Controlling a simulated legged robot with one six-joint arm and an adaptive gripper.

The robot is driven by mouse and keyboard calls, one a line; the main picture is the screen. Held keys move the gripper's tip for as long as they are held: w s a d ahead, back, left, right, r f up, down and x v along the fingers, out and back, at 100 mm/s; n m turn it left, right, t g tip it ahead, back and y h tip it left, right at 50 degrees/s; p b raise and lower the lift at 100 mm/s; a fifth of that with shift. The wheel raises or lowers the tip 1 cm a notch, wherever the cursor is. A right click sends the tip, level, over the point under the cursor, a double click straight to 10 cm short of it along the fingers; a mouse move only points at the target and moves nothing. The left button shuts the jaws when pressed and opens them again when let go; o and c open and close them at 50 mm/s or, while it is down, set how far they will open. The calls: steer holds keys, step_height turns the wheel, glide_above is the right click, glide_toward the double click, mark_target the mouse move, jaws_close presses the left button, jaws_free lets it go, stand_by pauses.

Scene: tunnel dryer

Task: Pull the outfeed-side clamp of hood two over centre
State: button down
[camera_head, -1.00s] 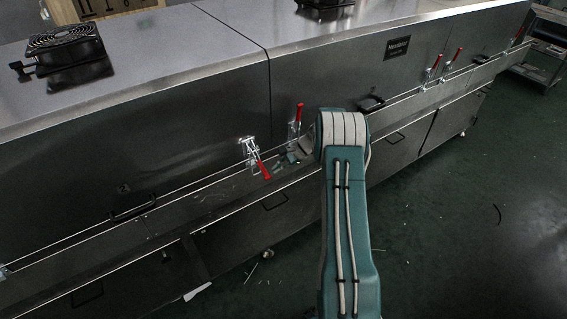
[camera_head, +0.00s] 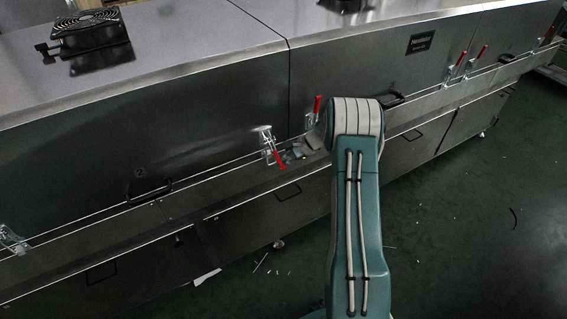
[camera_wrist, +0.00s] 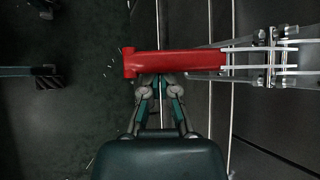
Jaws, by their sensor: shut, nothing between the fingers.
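Hood two (camera_head: 150,135), marked "2", has a toggle clamp (camera_head: 266,138) near its right edge, by the seam. Its red handle (camera_head: 280,159) slants down and outward. In the wrist view a red clamp handle (camera_wrist: 175,63) lies level across the picture, its metal linkage (camera_wrist: 272,57) on the right. My gripper (camera_wrist: 160,84) is shut and empty, its fingers running up to the handle's lower edge in that view. The tips are partly hidden by the handle; I cannot tell whether they touch it. In the head view my gripper (camera_head: 298,152) is small and dim, just right of the handle.
Another clamp with an upright red handle (camera_head: 317,106) stands right of the seam, close to my arm. Further clamps (camera_head: 467,64) are along the dryer to the right, and one (camera_head: 12,240) at far left. A ledge (camera_head: 120,219) runs below the hoods. The green floor is largely open, with scraps.

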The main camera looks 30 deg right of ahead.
steer(key=shift+s+r+g, duration=0.15)
steer(key=shift+r+g, duration=0.1)
steer(key=shift+g, duration=0.05)
